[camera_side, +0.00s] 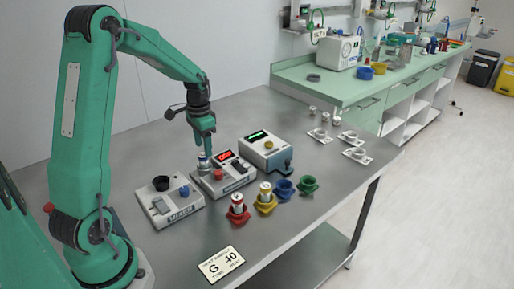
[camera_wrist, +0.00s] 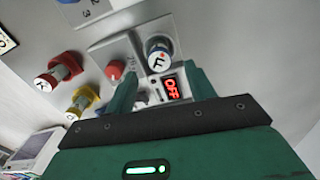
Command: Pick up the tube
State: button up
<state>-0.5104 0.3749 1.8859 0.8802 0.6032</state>
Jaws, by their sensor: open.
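A small tube (camera_side: 204,164) with a pale cap stands in the grey device with the red display (camera_side: 232,181). My gripper (camera_side: 205,151) is right above the tube, pointing down. In the wrist view my gripper (camera_wrist: 161,74) is open, with green fingers apart and the tube just beyond the gap. Two other capped tubes stand in the red holder (camera_side: 238,215) and the yellow holder (camera_side: 265,207).
A blue holder (camera_side: 284,190) and a green holder (camera_side: 308,186) look empty. A mixer (camera_side: 170,205) stands left of the device, a box with a green display (camera_side: 266,150) to the right. White holders (camera_side: 356,154) stand further back. The table front is clear around a G 40 card (camera_side: 221,263).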

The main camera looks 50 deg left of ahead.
aim_at(203, 155)
jog(key=shift+s+f, duration=0.15)
jog(key=shift+f, duration=1.15)
jog(key=shift+s+f, duration=0.1)
jog(key=shift+f, duration=1.2)
jog(key=c, duration=1.1)
jog(key=shift+r, duration=0.1)
jog(key=shift+r, duration=0.7)
notch_tip(203, 155, up, 2)
jog(key=shift+r, duration=0.15)
jog(key=d+r, duration=0.2)
jog(key=d, duration=0.2)
jog(key=d+r, duration=0.2)
jog(key=d, duration=0.1)
jog(key=d+r, duration=0.3)
jog(key=d, duration=0.1)
jog(key=shift+s+d+r, duration=0.1)
jog(key=shift+d, duration=0.2)
